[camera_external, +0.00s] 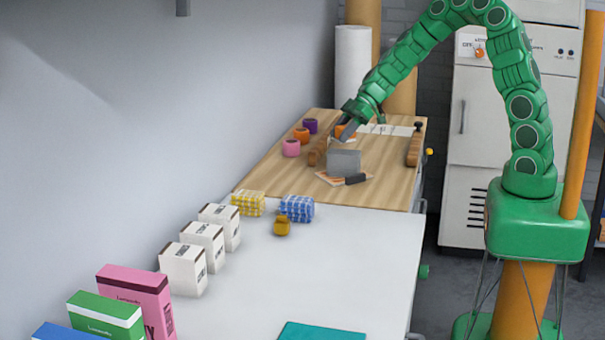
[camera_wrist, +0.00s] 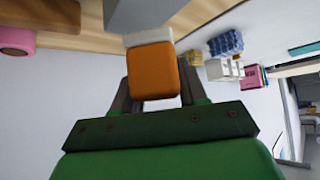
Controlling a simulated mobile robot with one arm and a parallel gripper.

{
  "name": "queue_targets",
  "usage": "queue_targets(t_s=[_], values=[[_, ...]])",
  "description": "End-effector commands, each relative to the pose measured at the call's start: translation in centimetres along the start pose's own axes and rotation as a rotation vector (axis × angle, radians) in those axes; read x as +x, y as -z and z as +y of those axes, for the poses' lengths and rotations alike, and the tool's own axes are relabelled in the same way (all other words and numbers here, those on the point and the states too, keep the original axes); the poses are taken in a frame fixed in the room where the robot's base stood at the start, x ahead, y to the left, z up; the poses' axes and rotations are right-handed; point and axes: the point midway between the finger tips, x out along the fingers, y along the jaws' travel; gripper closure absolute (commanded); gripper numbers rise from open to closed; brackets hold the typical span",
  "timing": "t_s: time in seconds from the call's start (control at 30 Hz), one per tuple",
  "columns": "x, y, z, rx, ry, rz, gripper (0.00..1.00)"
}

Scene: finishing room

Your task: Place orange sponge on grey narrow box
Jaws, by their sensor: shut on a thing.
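My gripper (camera_external: 349,130) is shut on the orange sponge (camera_external: 341,130), near the far end of the wooden worktop. In the wrist view the orange sponge (camera_wrist: 153,72), with a white layer on its face, sits between the two fingers (camera_wrist: 157,95). The grey narrow box (camera_external: 344,161) stands on the worktop, just below the sponge in the external picture. The box also shows at the top of the wrist view (camera_wrist: 135,14), close to the sponge's end. Whether the sponge touches the box I cannot tell.
A board (camera_external: 330,179) and a dark-handled tool (camera_external: 355,179) lie at the box's foot. Pink (camera_external: 291,148), orange (camera_external: 301,134) and purple (camera_external: 310,126) cups stand left. A wooden item (camera_external: 414,150) lies right. The white counter (camera_external: 350,260) has free room.

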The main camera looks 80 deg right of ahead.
Motion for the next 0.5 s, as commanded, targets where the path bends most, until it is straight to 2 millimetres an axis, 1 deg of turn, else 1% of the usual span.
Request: queue_targets(t_s=[0.07,0.3,0.5], values=[[0.5,-0.2,0.2,0.001,0.001,-0.001,0.87],[2.4,-2.1,0.2,0.003,0.002,0.000,0.87],[2.5,-2.3,0.2,0.000,0.000,0.000,0.87]])
